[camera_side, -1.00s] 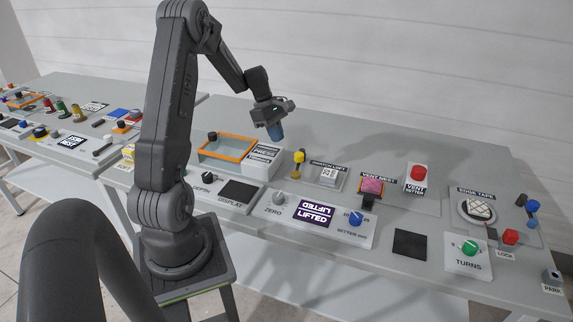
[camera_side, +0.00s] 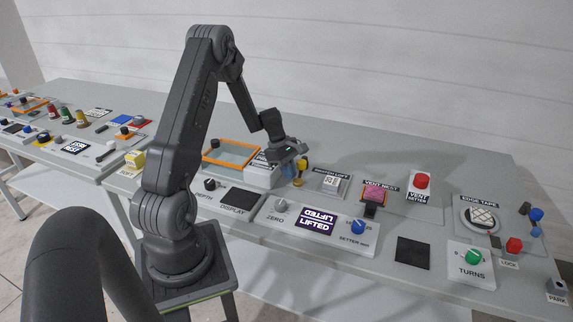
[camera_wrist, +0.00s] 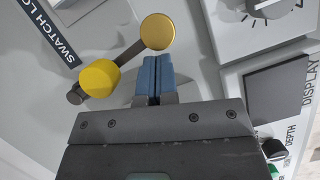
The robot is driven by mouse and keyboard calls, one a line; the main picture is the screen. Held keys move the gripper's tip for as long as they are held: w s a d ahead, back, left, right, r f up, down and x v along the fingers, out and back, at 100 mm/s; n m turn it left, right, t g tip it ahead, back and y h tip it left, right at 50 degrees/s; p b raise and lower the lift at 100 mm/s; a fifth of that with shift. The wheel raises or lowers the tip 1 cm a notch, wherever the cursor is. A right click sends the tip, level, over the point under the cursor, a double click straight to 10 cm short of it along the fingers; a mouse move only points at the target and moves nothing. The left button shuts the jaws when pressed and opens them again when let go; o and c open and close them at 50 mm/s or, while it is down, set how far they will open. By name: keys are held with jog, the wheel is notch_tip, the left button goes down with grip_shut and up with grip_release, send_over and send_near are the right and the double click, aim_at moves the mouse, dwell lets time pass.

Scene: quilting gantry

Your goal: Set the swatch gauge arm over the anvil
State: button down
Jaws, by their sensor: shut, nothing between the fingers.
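The swatch gauge arm shows in the wrist view as a dark bar (camera_wrist: 128,54) between a round brass cap (camera_wrist: 157,31) and a yellow knob (camera_wrist: 100,78). In the side view, its yellow knob (camera_side: 302,162) stands beside the "SWATCH LOFT" label. My gripper (camera_wrist: 153,62) is shut and empty, its blue fingers beside the bar, just below the brass cap in the wrist picture. Contact cannot be told. In the side view my gripper (camera_side: 288,170) is low, just left of the knob. I cannot make out the anvil. A purple display (camera_side: 316,221) reads "LIFTED".
An orange-framed tray (camera_side: 229,154) and a white labelled block (camera_side: 262,174) stand left of my gripper. A zero dial (camera_side: 281,205) is in front.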

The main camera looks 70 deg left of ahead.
jog(key=shift+d, duration=0.1)
dwell(0.3)
jog(key=shift+w+d+n+t+y, duration=0.3)
jog(key=shift+w+d+n+t, duration=0.1)
jog(key=shift+w+d+n, duration=0.7)
jog(key=w+n, duration=0.1)
jog(key=w+d+n, duration=0.1)
jog(key=n, duration=0.1)
jog(key=w+n+t+y, duration=0.1)
jog(key=shift+w+d+n, duration=0.3)
jog(key=shift+w, duration=0.05)
jog(key=shift+w+d+n+y, duration=0.15)
jog(key=shift+w+n+y, duration=0.35)
jog(key=shift+w+n, duration=0.55)
jog(key=shift+w, duration=0.75)
jog(key=d+v, duration=0.1)
jog(key=v, duration=0.9)
jog(key=shift+a, duration=0.35)
